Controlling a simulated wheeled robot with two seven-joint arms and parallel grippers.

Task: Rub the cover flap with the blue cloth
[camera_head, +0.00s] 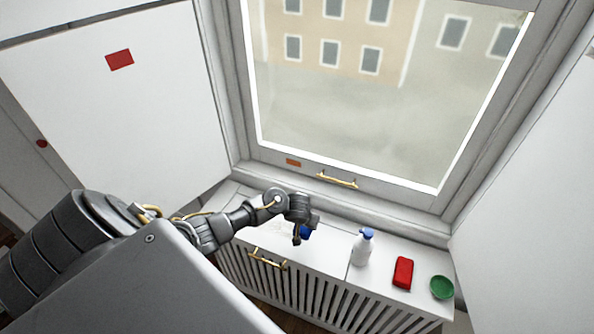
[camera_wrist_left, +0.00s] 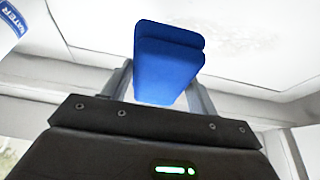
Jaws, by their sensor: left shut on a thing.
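My left gripper (camera_head: 300,228) is shut on the folded blue cloth (camera_head: 306,232), above the white cover flap (camera_head: 325,250) of the slatted radiator cover. The flap has a brass handle (camera_head: 267,259) at its front edge. In the left wrist view the cloth (camera_wrist_left: 168,60) is between the two fingers of the gripper (camera_wrist_left: 160,85). Behind it the white flap (camera_wrist_left: 262,52) shows faint greyish smudges. I cannot tell whether the cloth touches the flap. My right gripper is not in view.
Right of the flap's seam stand a white bottle with a blue cap (camera_head: 363,247), a red block (camera_head: 403,272) and a green bowl (camera_head: 442,287). The window with its brass handle (camera_head: 337,180) rises behind. White panels flank both sides.

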